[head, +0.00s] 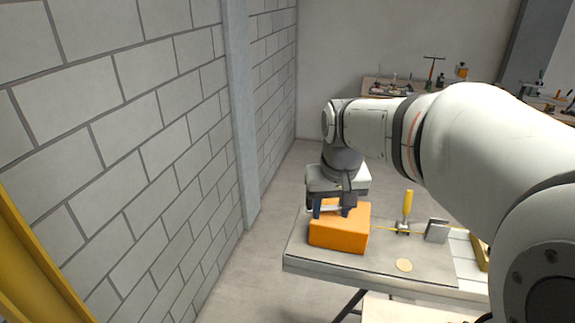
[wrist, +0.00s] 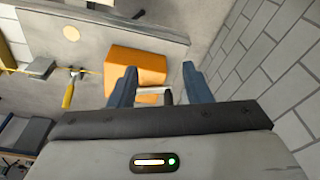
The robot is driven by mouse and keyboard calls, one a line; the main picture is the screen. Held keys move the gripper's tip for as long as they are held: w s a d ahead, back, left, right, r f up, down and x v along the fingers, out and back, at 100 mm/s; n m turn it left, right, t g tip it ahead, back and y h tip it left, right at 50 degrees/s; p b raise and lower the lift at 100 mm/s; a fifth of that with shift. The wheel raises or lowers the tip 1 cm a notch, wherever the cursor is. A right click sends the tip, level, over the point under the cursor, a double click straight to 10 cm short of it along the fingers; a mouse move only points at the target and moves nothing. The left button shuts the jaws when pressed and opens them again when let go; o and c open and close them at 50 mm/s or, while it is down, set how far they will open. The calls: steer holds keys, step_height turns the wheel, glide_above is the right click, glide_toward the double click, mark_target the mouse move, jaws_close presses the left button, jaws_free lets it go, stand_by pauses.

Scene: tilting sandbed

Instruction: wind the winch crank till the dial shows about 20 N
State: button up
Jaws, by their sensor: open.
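An orange box (head: 339,232), probably the winch housing, sits near the left end of the grey table. It also shows in the wrist view (wrist: 137,66). A pale bar with a dark end (wrist: 152,91), apparently the crank, lies along its near side in the wrist view. My gripper (wrist: 159,70) is open, its two blue fingers either side of the bar's dark end. I cannot tell whether they touch it. In the head view my gripper (head: 333,207) is at the box's upper edge. A pale round disc (head: 404,265) lies on the table; no dial reading is legible.
A grey block (head: 437,230) is farther right. A block wall (head: 130,130) rises at the left. Benches with tools (head: 385,88) stand at the back.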

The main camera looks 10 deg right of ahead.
steer(key=w, duration=0.8)
steer(key=g, duration=0.2)
glide_above(310, 209)
steer(key=shift+m, duration=0.3)
steer(key=f, duration=0.4)
steer(key=shift+w+f, duration=0.35)
steer(key=shift+f, duration=0.05)
steer(key=shift+w+f, duration=0.15)
steer(key=shift+f, duration=0.05)
step_height(310, 209, down, 8)
steer(key=shift+r+p, duration=0.2)
steer(key=shift+p, duration=0.4)
steer(key=shift+c, duration=0.3)
jaws_close()
